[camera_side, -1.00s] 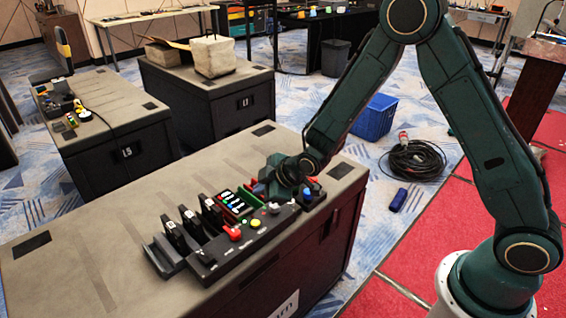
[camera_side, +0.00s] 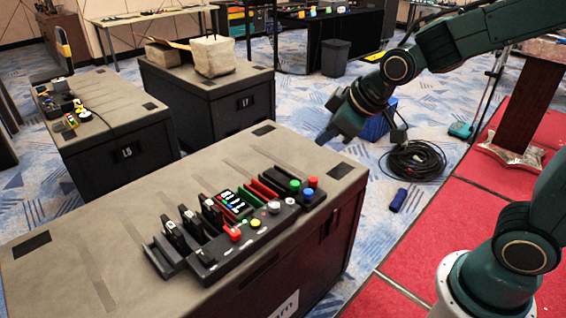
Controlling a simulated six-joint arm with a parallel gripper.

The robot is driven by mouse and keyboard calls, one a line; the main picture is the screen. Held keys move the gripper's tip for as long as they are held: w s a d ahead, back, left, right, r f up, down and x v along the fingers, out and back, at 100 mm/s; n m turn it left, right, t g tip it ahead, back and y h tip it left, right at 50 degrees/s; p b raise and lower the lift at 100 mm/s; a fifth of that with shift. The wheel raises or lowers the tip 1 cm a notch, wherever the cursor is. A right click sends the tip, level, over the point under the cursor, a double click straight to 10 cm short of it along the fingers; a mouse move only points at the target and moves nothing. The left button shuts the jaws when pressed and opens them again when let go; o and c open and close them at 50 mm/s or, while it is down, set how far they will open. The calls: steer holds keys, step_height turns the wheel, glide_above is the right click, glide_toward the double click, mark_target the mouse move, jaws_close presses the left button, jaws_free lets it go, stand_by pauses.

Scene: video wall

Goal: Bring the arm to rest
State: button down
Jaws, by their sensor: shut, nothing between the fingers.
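My gripper (camera_side: 328,136) is dark green and hangs in the air above the far right corner of the near cabinet, pointing down and to the left. It appears clear of the cabinet top, and its fingers are shut with nothing held. My arm reaches up and back to the right, and its elbow is outside the picture. The black control panel (camera_side: 232,254) stands on the cabinet top (camera_side: 100,235) below and to the left of my gripper. Its red, green, blue, yellow and white buttons are in plain view, with upright black and coloured modules behind them.
A blue crate (camera_side: 377,124) and a coiled black cable (camera_side: 414,160) are on the floor right of the cabinet. A blue cylinder (camera_side: 398,200) lies nearby. Other cabinets (camera_side: 208,95) stand behind. The left part of the near cabinet top is clear.

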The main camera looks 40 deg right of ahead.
steer(key=s+d+r+m, duration=0.1)
steer(key=s+r+m, duration=0.1)
steer(key=s, duration=0.7)
steer(key=s+d+r+m+g, duration=0.1)
steer(key=s+d+r+m, duration=0.1)
steer(key=s, duration=0.8)
steer(key=shift+r+m+g+h, duration=0.3)
steer(key=shift+r+m, duration=0.1)
steer(key=shift+w, duration=0.1)
stand_by(1.6)
